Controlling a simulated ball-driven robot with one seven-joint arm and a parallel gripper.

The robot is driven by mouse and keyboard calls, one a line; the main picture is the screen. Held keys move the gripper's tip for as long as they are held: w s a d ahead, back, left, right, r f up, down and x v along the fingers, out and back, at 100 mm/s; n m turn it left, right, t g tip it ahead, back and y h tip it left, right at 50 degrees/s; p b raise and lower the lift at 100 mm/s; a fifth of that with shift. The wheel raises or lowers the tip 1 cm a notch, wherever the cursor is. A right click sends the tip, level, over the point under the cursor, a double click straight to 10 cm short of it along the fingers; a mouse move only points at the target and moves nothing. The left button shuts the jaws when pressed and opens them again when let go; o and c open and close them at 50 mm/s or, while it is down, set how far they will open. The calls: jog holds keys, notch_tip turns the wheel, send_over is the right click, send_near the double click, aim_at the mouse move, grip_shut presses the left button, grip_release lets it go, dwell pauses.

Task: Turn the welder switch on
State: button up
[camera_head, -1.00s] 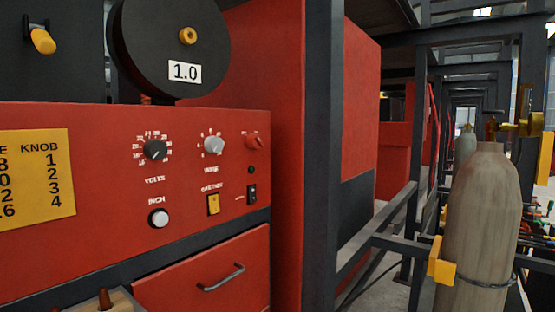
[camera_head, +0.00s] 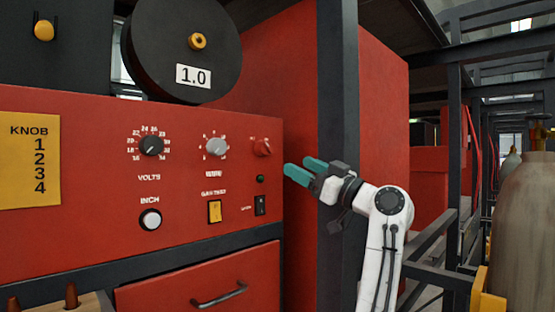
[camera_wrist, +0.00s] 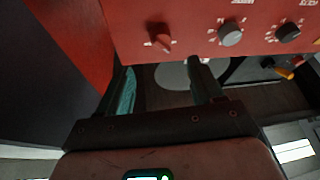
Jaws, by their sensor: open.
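The red welder panel (camera_head: 105,190) carries a red rotary switch (camera_head: 262,147) at its upper right. A small black rocker switch (camera_head: 260,206) sits below it, under a dark green lamp (camera_head: 260,179). My gripper (camera_head: 299,165) is open and empty, with teal fingers, just right of the panel's right edge. In the wrist view the picture is inverted, and the red switch (camera_wrist: 159,38) lies ahead of the gap between my fingertips (camera_wrist: 162,74). The fingers appear apart from the switch.
A grey knob (camera_head: 216,147), a black volts dial (camera_head: 150,146), a yellow rocker (camera_head: 214,211) and a white inch button (camera_head: 150,220) share the panel. A dark post (camera_head: 337,80) stands behind my gripper. A gas cylinder (camera_head: 525,240) stands at right.

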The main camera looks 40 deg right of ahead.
aim_at(270, 152)
jog(key=p+x, duration=0.2)
jog(key=x, duration=0.8)
jog(key=shift+w+r, duration=0.1)
jog(key=shift+w, duration=0.2)
jog(key=shift+a, duration=0.1)
jog(key=c, duration=1.1)
